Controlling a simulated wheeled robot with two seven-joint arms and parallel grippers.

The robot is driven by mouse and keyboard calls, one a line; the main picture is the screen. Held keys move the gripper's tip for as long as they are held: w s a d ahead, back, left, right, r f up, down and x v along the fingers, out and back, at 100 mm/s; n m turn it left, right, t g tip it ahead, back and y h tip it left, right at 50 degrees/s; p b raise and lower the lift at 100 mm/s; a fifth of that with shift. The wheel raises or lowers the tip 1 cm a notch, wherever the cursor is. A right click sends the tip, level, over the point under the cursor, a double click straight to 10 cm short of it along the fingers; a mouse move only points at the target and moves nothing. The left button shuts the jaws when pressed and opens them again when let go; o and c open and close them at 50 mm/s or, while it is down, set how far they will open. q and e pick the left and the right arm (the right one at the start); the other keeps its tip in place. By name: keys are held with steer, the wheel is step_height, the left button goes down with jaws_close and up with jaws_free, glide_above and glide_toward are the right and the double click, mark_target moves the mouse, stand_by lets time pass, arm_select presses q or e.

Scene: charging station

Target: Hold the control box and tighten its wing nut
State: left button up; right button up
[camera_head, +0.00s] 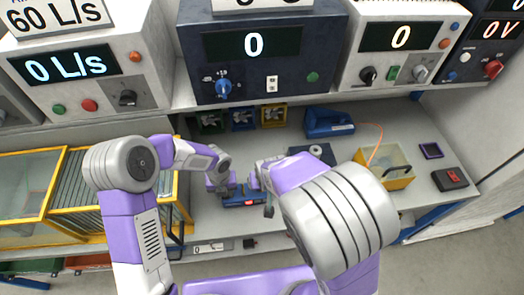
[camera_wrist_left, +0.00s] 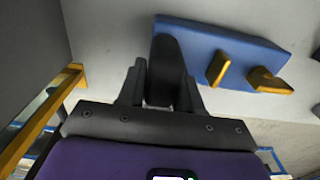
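The control box is a blue box (camera_head: 240,192) low at the middle of the bench, with a small red spot on its front. In the left wrist view the blue box (camera_wrist_left: 205,38) shows two yellow pieces; the winged one (camera_wrist_left: 268,80) looks like the wing nut. A dark rounded grip (camera_wrist_left: 166,65) is at the box's left end. My left gripper (camera_wrist_left: 162,92) has its fingers close on both sides of this grip, and appears shut on it. My right arm reaches to the right side of the box; its fingers are mostly hidden behind its own wrist and I cannot tell their opening.
Instrument units with displays (camera_head: 255,45) stand on the shelf behind. A blue tool (camera_head: 328,122), small bins (camera_head: 241,119), a yellow-framed case (camera_head: 388,172) and a red-switch box (camera_head: 450,179) are on the bench. Yellow-framed glass cases (camera_head: 28,190) stand left. Bare bench (camera_head: 425,135) shows at right.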

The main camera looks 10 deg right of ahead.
arm_select(q)
steer(key=o, duration=0.5)
steer(key=shift+r, duration=0.15)
